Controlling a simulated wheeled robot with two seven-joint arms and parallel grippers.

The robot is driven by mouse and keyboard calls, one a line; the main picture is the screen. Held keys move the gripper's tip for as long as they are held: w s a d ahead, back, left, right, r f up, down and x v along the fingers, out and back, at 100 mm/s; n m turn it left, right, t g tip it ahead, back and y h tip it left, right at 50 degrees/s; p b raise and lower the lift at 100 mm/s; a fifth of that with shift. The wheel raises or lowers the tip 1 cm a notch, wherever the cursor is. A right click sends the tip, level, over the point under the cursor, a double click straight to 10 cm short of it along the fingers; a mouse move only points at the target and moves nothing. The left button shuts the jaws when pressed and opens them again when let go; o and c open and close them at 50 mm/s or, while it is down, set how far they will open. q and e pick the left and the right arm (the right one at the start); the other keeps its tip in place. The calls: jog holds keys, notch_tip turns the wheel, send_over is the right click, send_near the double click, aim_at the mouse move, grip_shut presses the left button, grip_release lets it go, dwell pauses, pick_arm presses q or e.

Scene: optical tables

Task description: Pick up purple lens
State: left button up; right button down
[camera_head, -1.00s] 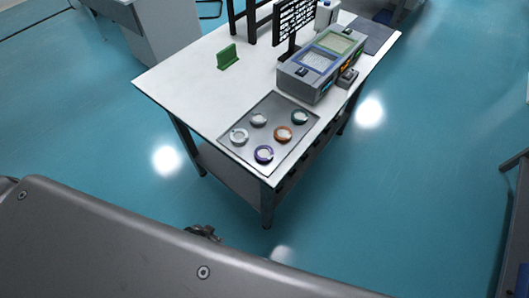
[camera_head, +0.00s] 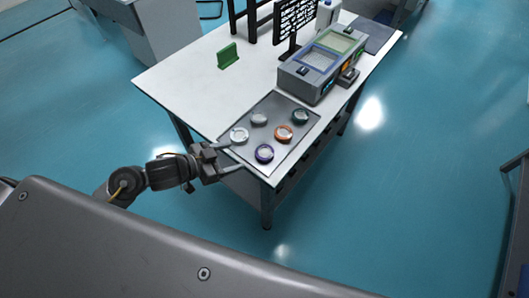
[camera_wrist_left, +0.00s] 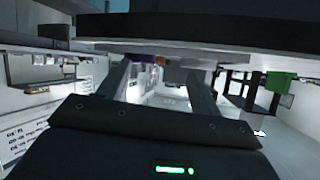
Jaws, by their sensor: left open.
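The purple lens (camera_head: 264,153) is a small ring with a pale centre. It lies on the grey tray (camera_head: 254,141) near the table's front corner. My left gripper (camera_head: 237,156) is open and empty, with its fingers pointing right toward the purple lens, a short gap away. In the left wrist view the two fingers of the left gripper (camera_wrist_left: 158,84) stand apart, and a small purple patch shows between them near the dark band at the top. My right gripper is not in view.
Other lenses share the tray: white (camera_head: 239,135), grey (camera_head: 259,118), orange (camera_head: 283,133) and dark teal (camera_head: 300,116). A grey box device (camera_head: 307,78) and a green holder (camera_head: 228,56) stand farther back. The table's left part is clear.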

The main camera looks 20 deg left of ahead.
aim_at(262, 152)
pick_arm(q)
jog(key=d+g+h, duration=0.1)
jog(key=w+d+m+g+h, duration=0.1)
jog(key=w+d+m+h+p, duration=0.1)
jog(key=d, duration=0.1)
jog(key=shift+w+r+g, duration=0.15)
jog(key=shift+g, duration=0.25)
jog(key=shift+w+d, duration=0.2)
jog(key=shift+d, duration=0.1)
jog(key=p+x, duration=0.1)
jog(key=x, duration=0.2)
jog(key=shift+w+d, duration=0.2)
jog(key=shift+w, duration=0.15)
jog(key=shift+w+d+f, duration=0.15)
jog(key=shift+d+f, duration=0.15)
jog(key=shift+f, duration=0.1)
